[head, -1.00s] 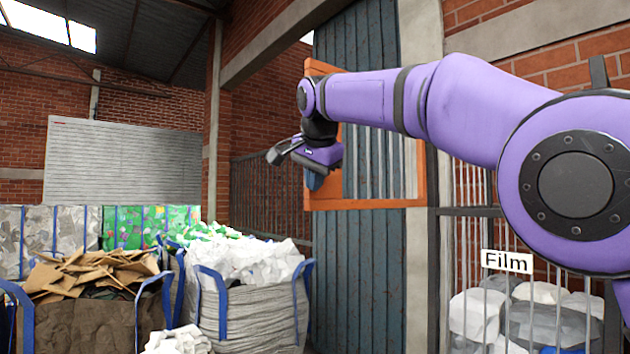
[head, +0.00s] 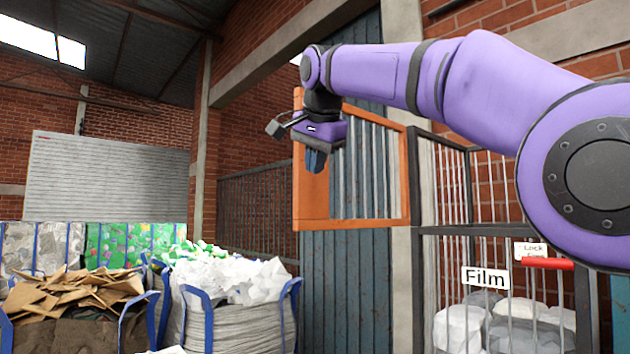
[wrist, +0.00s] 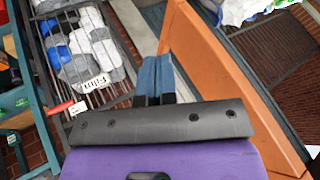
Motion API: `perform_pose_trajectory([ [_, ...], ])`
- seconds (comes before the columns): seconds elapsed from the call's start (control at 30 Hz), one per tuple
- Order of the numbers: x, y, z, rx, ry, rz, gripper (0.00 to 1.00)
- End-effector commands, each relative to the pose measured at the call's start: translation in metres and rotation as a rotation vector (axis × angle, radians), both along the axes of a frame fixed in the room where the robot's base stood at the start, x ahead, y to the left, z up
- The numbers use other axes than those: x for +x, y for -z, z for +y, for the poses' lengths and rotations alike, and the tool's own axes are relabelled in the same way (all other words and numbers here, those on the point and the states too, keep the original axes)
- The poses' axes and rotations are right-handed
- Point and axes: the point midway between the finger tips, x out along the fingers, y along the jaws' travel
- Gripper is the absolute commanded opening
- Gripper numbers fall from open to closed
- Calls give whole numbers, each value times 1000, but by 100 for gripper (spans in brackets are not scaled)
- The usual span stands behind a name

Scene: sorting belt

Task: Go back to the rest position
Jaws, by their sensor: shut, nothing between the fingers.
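My gripper (head: 316,162) hangs from my purple arm in the head view, its blue fingers pointing down, in front of the orange-framed barred gate. In the wrist view the two blue fingers (wrist: 156,75) lie side by side, shut and empty. The orange frame (wrist: 225,75) passes close beside them in that view; I cannot tell the exact gap. No object is held.
The orange gate (head: 311,190) stands open by the Film cage (head: 455,240), which holds white and grey bundles. A red handle (head: 548,263) shows on the cage. A big bag of white film (head: 240,325) and a bag of cardboard (head: 75,335) stand at left.

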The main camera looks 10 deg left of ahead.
Motion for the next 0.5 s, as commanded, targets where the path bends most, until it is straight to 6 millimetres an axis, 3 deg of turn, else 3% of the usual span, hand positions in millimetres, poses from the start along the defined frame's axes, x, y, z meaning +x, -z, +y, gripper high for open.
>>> perform_pose_trajectory([
  [0.37, -5, -7, -4, -2, 1, 1, 0],
  [0.5, 0, -8, -33, -19, -4, 3, 0],
])
